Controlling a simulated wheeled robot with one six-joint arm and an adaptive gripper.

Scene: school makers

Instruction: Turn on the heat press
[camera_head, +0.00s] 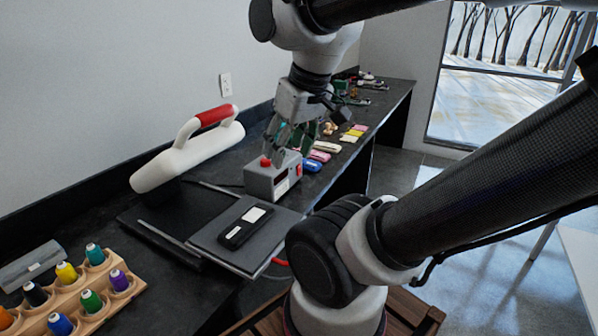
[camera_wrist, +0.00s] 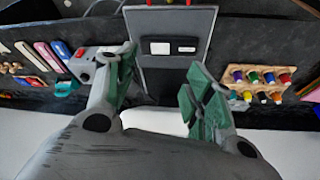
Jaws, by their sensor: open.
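The heat press has a white upper body (camera_head: 175,165) with a red grip (camera_head: 215,115) and a flat dark plate (camera_head: 200,238); the plate also shows in the wrist view (camera_wrist: 150,75). A grey control box (camera_head: 262,181) with a red button (camera_head: 266,162) stands beside the plate. In the wrist view the box (camera_wrist: 82,68) is left of my left finger and partly hidden by it. My gripper (camera_head: 287,145) is open and empty, its fingertips seen over the box's top in the head view; I cannot tell whether they touch it. The fingers spread wide in the wrist view (camera_wrist: 163,85).
A black case (camera_head: 245,228) with a white label lies on the plate. A wooden rack (camera_head: 75,300) of thread spools stands at near left. Coloured flat items (camera_head: 318,156) and small parts lie beyond the box. The wall borders the counter's left side.

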